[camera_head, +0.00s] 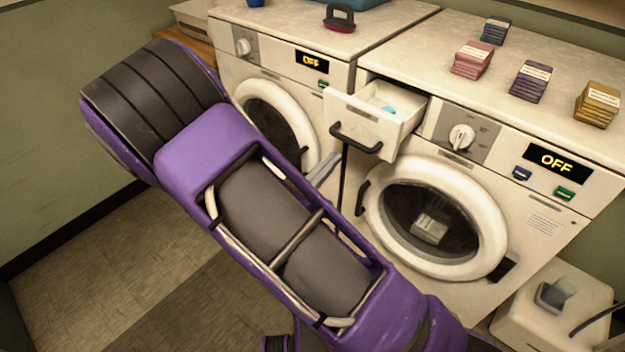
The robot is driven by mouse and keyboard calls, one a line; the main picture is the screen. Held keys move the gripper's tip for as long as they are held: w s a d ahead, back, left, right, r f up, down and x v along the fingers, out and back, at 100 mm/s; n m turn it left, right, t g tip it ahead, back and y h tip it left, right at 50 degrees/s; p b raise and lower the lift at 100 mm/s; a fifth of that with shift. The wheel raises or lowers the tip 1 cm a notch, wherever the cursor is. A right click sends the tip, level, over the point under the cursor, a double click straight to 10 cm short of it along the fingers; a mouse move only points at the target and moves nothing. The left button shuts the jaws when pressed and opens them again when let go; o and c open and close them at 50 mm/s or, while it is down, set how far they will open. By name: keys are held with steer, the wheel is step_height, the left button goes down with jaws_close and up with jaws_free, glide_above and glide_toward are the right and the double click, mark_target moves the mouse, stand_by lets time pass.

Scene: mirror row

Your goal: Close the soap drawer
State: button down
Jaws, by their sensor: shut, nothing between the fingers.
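The soap drawer (366,127) is at the upper left of the right-hand washing machine (565,215). It is pulled out, and its open top shows a small light-blue patch inside. A dark bar handle (356,138) is on its front. My purple arm crosses the picture from lower right to upper left and hides most of my gripper. Only a grey tip, which looks like my gripper's fingers (324,168), shows past the arm's edge, below and left of the drawer handle. It looks shut and empty, with a visible gap to the handle.
The machine's round door (438,218) is shut below the drawer, with its display reading OFF. A second machine (290,82) stands to the left, partly behind my arm. Several coloured packets (530,82) lie on top. A white container (553,312) stands at lower right.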

mark_target(349, 143)
steer(key=shift+x, duration=1.8)
steer(key=shift+w+d, duration=0.2)
steer(key=x, duration=0.4)
steer(key=f+x, duration=0.1)
steer(key=x, duration=0.3)
steer(key=f+p+x, duration=0.1)
steer(key=x, duration=0.3)
steer(key=shift+w+d+f, duration=0.2)
steer(key=shift+w+d, duration=0.25)
steer(key=shift+d+r, duration=0.1)
steer(key=shift+r, duration=0.05)
